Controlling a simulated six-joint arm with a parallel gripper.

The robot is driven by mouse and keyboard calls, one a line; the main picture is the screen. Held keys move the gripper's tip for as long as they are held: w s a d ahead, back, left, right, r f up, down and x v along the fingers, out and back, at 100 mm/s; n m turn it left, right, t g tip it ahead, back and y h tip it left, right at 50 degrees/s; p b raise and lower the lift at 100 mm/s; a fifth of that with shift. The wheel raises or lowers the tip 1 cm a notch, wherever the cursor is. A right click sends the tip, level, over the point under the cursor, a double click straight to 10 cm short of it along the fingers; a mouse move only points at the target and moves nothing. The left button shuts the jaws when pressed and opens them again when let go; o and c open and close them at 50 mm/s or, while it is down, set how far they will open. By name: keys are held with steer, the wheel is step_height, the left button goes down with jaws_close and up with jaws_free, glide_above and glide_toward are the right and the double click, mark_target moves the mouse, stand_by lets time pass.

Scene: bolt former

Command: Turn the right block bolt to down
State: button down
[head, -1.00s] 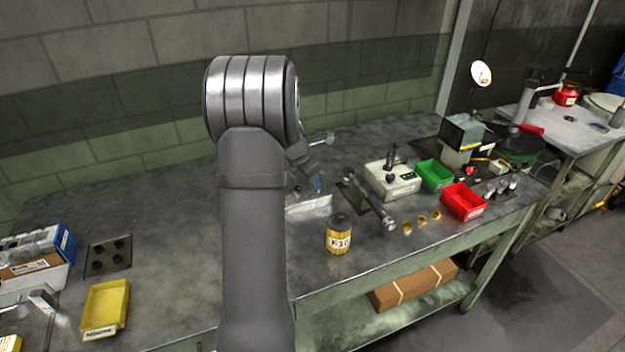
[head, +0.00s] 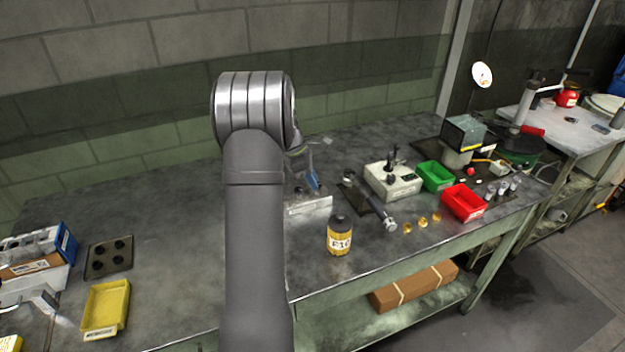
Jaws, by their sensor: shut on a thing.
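The silver block (head: 312,205) lies on the bench right of my arm. Its left side is hidden behind my arm. My gripper (head: 312,182) is mostly hidden behind my arm's wrist; a blue finger part shows just above the block. It is shut on the right block bolt, at the block's top. The bolt itself is hidden or too small to make out, so I cannot tell which way it points.
A yellow jar (head: 340,238) stands close in front of the block. A dark plate with a metal tool (head: 380,212) lies to the right, near a white box (head: 393,182), a green bin (head: 436,177) and a red bin (head: 463,203). A yellow bin (head: 105,308) sits at left.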

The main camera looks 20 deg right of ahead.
steer(key=m, duration=0.1)
steer(key=m+g, duration=0.1)
steer(key=m, duration=0.1)
steer(key=m+y, duration=0.1)
steer(key=m, duration=0.1)
steer(key=shift+w+d, duration=0.2)
steer(key=shift+w, duration=0.1)
steer(key=shift+m+g, duration=0.3)
steer(key=c, duration=1.2)
jaws_free()
steer(key=shift+c, duration=0.2)
steer(key=v, duration=1.7)
steer(key=shift+d+r, duration=0.15)
steer(key=shift+r, duration=0.15)
steer(key=x, duration=1.7)
steer(key=shift+f, duration=0.3)
